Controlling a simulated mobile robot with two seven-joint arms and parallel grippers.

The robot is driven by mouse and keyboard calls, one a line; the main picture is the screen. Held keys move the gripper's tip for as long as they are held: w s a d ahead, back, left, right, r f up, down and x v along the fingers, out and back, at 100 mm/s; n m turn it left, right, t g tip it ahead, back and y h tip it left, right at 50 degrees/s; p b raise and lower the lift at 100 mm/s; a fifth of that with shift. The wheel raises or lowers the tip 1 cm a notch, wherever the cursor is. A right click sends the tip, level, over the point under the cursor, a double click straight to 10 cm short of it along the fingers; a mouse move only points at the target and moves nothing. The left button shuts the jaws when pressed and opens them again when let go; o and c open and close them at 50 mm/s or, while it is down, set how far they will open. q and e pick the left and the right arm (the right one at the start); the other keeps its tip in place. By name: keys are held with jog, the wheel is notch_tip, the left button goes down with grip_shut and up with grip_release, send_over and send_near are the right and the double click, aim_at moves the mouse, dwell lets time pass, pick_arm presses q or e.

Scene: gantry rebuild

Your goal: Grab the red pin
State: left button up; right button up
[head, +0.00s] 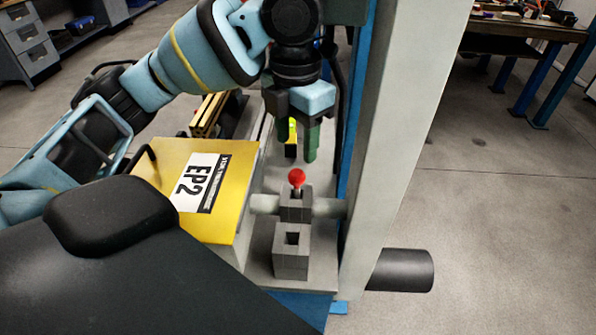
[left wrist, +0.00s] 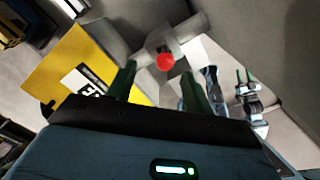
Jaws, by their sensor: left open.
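The red pin (head: 297,177) has a round red head and stands upright in a grey block (head: 296,207) on a horizontal light rod. In the left wrist view the red head (left wrist: 165,62) shows ahead of my fingers, roughly midway between them. My left gripper (head: 297,150) has two green fingers pointing down, above and slightly behind the pin in the head view. It is open and empty, apart from the pin. The wrist view also shows the open left gripper (left wrist: 158,85). My right gripper does not show clearly in the head view.
A yellow box (head: 225,229) labelled EP2 stands left of the pin. A second grey block (head: 291,253) with a square hole is in front. A tall light column (head: 403,120) rises close on the right. A dark cylinder (head: 402,270) juts out low right.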

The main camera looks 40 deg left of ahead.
aim_at(297, 172)
pick_arm(q)
jog(key=shift+s, duration=0.15)
jog(key=shift+s+d+f+b, duration=0.1)
jog(key=shift+f+b, duration=0.05)
jog(key=shift+f, duration=0.4)
jog(key=shift+s+d+f+b, duration=0.1)
jog(key=shift+f+b, duration=0.05)
jog(key=shift+f, duration=0.35)
jog(key=shift+w+f, duration=0.1)
jog(key=shift+f, duration=0.25)
jog(key=f, duration=0.5)
jog(key=shift+s+d, duration=0.2)
jog(key=shift+s, duration=0.1)
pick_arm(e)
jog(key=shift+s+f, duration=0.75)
pick_arm(q)
jog(key=shift+r, duration=0.1)
jog(key=c, duration=1)
jog(key=shift+c, duration=0.3)
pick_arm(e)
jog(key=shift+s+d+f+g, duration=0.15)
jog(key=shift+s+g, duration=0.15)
